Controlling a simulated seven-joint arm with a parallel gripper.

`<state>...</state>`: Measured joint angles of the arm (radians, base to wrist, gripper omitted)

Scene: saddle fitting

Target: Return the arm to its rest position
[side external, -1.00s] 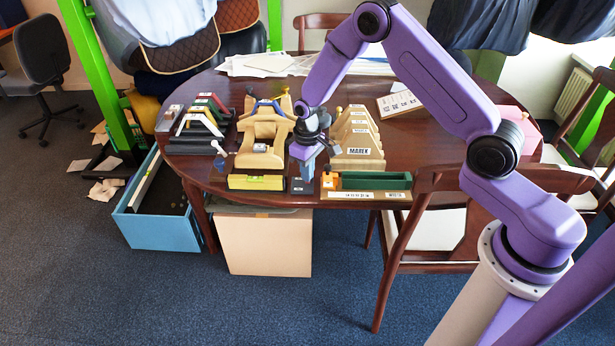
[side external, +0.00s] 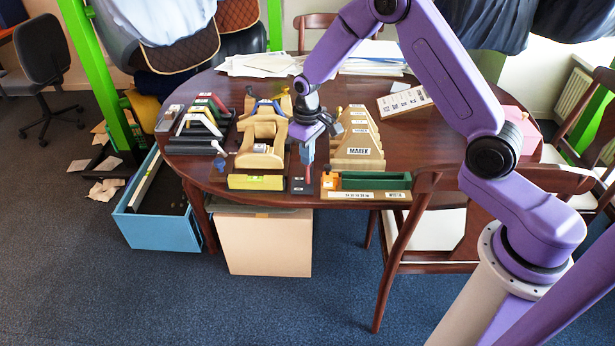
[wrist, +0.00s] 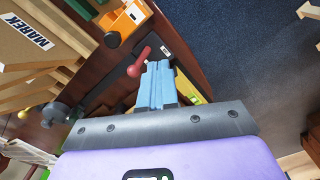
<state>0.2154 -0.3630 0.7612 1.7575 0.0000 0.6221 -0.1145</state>
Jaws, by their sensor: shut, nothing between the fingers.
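My purple arm reaches over the round dark wooden table (side external: 400,140) from the right. My gripper (side external: 307,160) points down above the table, between the wooden stand with the curved saddle pieces (side external: 262,140) and the stepped wooden rack labelled MAREK (side external: 357,145). Its blue fingers are together with nothing between them. In the wrist view my gripper (wrist: 158,68) also shows closed, its fingers overlapping the view of a dark bar with a red knob (wrist: 136,70). I cannot tell the exact height of the fingertips above the table.
At the front edge are a yellow-green level (side external: 256,182), a dark block (side external: 301,186), an orange piece (side external: 329,181) and a green tray (side external: 376,175). Dark stepped racks (side external: 196,135) stand left. Papers lie at the back. A chair (side external: 440,220) stands at the front right. Space above is open.

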